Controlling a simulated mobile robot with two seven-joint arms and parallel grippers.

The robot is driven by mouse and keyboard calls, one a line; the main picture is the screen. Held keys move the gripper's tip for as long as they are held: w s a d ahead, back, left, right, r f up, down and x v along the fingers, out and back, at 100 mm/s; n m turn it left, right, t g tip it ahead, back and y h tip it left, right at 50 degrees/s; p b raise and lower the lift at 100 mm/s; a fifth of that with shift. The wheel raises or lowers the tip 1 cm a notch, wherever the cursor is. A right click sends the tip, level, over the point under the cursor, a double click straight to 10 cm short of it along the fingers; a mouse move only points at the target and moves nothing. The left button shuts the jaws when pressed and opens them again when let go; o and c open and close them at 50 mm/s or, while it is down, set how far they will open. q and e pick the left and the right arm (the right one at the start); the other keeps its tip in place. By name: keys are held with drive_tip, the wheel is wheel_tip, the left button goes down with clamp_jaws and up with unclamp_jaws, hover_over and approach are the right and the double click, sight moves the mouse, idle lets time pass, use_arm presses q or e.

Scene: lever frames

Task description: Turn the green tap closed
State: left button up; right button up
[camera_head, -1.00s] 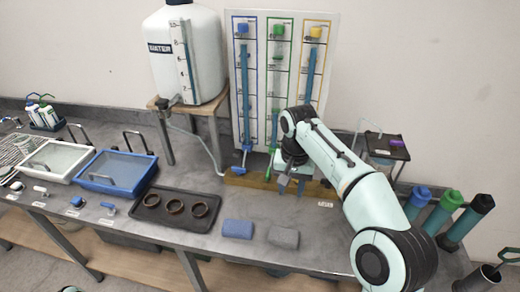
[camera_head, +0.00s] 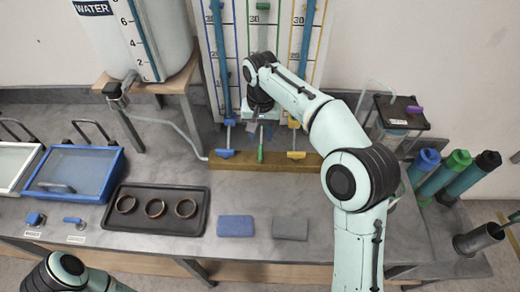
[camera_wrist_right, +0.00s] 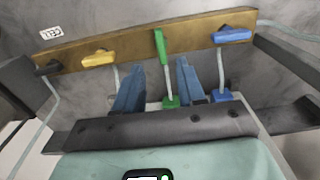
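The green tap (camera_head: 261,155) is on the wooden bar at the foot of the panel, between the blue tap (camera_head: 226,153) and the yellow tap (camera_head: 296,155). Its green handle points lengthwise, across the bar, while the blue and yellow handles lie along the bar. My right gripper (camera_head: 259,118) is at the lower end of the green column. In the right wrist view, its two blue fingers (camera_wrist_right: 159,68) are apart and empty. The green handle (camera_wrist_right: 161,50) shows between and beyond them; contact cannot be told. My left gripper is out of view; only part of that arm shows.
A black tray with rings (camera_head: 157,226), a blue sponge (camera_head: 236,226) and a grey sponge (camera_head: 290,228) lie in front. A water tank (camera_head: 142,40) stands left. Capped tubes (camera_head: 453,180) stand right.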

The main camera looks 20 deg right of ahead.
sight(260, 152)
wheel_tip(260, 152, down, 8)
drive_tip(key=shift+w+r+b, duration=0.15)
drive_tip(key=shift+b, duration=0.45)
clamp_jaws()
